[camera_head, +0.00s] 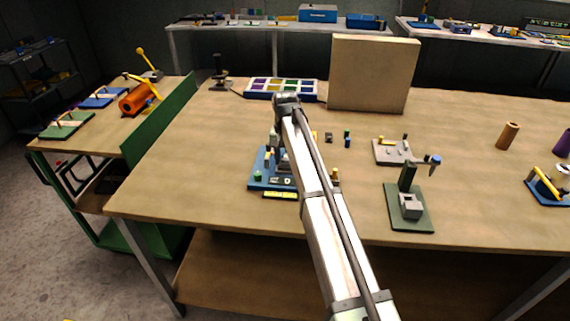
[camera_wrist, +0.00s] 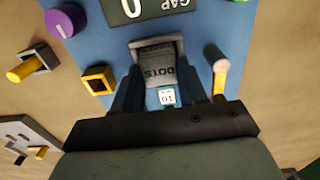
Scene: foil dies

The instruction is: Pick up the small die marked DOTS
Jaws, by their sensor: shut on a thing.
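The small grey die marked DOTS (camera_wrist: 158,73) sits between the two dark fingers of my gripper (camera_wrist: 158,84) in the wrist view. The gripper is shut on it. A grey frame (camera_wrist: 154,43) stands right behind the die; I cannot tell whether they touch. A small white tag reading 01 (camera_wrist: 168,97) shows on the near side. All this is over a blue base (camera_wrist: 95,30), which shows in the head view too (camera_head: 259,182). In the head view my arm hides most of the gripper and the die.
A plate marked GAP (camera_wrist: 150,8) lies beyond the frame. A yellow square part (camera_wrist: 98,80), a purple cylinder (camera_wrist: 65,21) and a pale post (camera_wrist: 218,70) stand around it. In the head view a green stand (camera_head: 409,213) is to the right and a tall tan box (camera_head: 373,75) is behind.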

